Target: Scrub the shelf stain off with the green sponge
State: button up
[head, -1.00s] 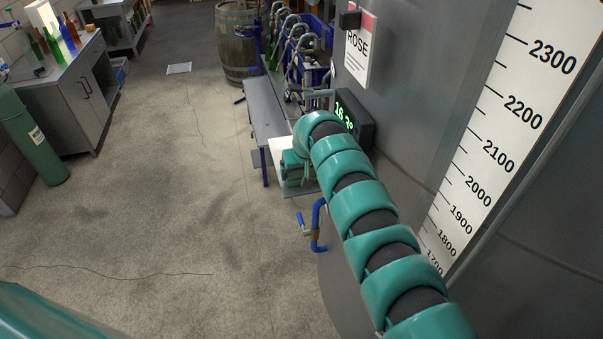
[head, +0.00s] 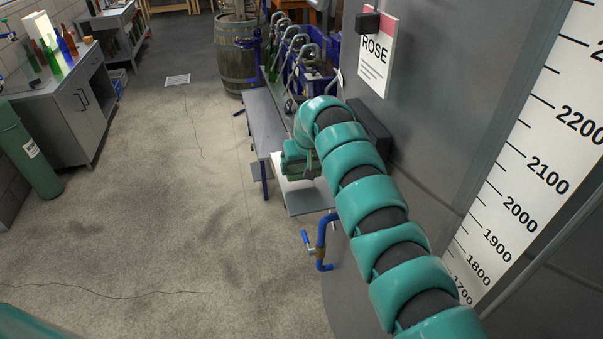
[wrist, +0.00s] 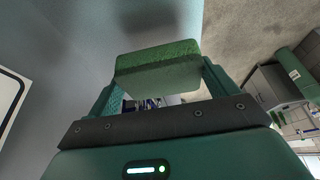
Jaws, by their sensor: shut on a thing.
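My gripper (wrist: 158,78) is shut on the green sponge (wrist: 158,66), a flat block between its two fingers in the wrist view. In the head view my gripper (head: 299,163) is small and partly hidden by my arm, and I cannot make out the sponge there. A small grey shelf (head: 309,203) sticks out below and beside my gripper, close to the tank. I cannot tell whether the sponge touches anything. No stain can be made out on the visible part of the shelf.
The steel tank (head: 430,60) with a ROSE sign (head: 377,52) stands close on the right. A blue tap handle (head: 322,242) juts out below the shelf. A bottling bench (head: 265,125) and a barrel (head: 236,55) stand beyond.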

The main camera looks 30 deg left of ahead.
jog(key=shift+w+a+r, duration=0.1)
jog(key=shift+r, duration=0.5)
jog(key=shift+w+a+r, duration=0.1)
jog(key=shift+r, duration=0.45)
jog(key=shift+s+r+b, duration=0.1)
jog(key=shift+r+b, duration=0.3)
jog(key=shift+r, duration=0.7)
jog(key=shift+d, duration=0.1)
